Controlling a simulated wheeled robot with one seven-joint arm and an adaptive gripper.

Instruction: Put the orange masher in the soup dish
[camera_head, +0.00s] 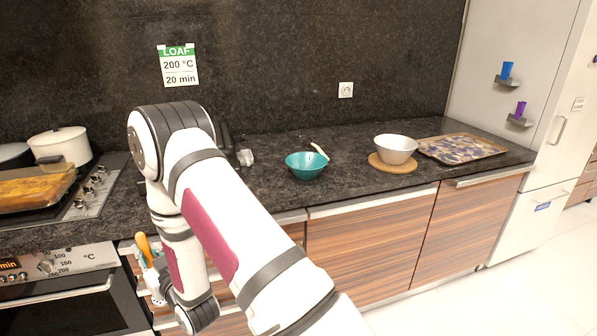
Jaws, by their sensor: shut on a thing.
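An orange handle (143,247), which looks like the masher's, stands tilted at the lower left, just below the counter's front edge. My gripper (157,283) is low beside it, next to my wrist, and is shut on it. The fingers are small and partly hidden, and the masher's lower part is not clear. A teal bowl (304,170) with a pale utensil leaning in it stands on the counter. A white bowl (396,150) stands on a round wooden board to its right. I cannot tell by looks alone which bowl is the soup dish.
My arm covers the counter's left part. A patterned tray (462,148) lies at right. The dark counter (345,182) between the bowls is clear.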

